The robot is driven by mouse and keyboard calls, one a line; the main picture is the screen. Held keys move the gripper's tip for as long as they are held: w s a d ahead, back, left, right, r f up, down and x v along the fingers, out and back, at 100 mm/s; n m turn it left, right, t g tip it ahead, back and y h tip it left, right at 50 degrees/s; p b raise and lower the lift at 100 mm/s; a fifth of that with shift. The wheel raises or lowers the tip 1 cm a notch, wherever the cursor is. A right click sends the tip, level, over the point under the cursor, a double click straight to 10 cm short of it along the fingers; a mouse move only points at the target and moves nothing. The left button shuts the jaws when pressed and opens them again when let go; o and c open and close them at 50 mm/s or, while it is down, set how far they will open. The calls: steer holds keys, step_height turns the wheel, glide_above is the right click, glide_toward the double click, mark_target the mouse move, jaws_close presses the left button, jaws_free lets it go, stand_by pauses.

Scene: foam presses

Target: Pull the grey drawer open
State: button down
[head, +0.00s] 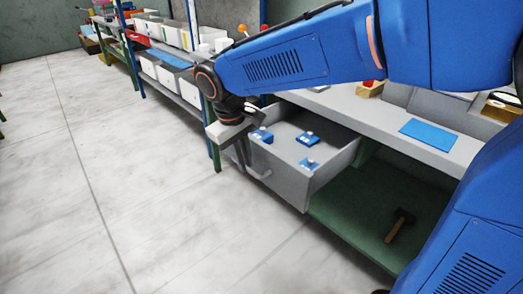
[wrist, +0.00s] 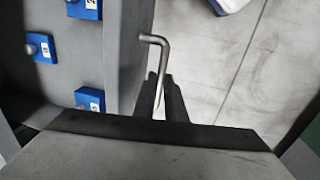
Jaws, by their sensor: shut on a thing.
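The grey drawer (head: 288,190) stands pulled out from under the grey worktop in the head view, its inside showing. Three blue blocks with grey knobs and white labels lie in it. Its bar handle (wrist: 154,40) is on the front face. My gripper (wrist: 164,98) is at this handle, with its dark fingers on either side of the bar, shut on it. In the head view my gripper (head: 242,150) is at the drawer's front, and its fingertips are hard to make out. The wrist view also shows the drawer (wrist: 122,60) and its blocks at left.
A green lower shelf (head: 350,225) with a hammer (head: 399,225) is right of the drawer. A blue mat (head: 428,134) lies on the worktop (head: 375,118). Shelves with white bins (head: 175,78) stand behind. The pale floor (head: 130,200) at left is clear.

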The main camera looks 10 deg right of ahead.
steer(key=shift+s+a, duration=0.6)
steer(key=shift+a, duration=0.25)
steer(key=shift+s+a, duration=0.6)
steer(key=shift+a, duration=0.25)
steer(key=c, duration=1.8)
jaws_free()
steer(key=a+r, duration=0.1)
steer(key=r, duration=0.4)
steer(key=s+r, duration=0.1)
steer(key=r, duration=0.5)
steer(key=s+a+r, duration=0.1)
steer(key=r, duration=0.5)
steer(key=shift+a, duration=0.3)
steer(key=shift+d, duration=0.1)
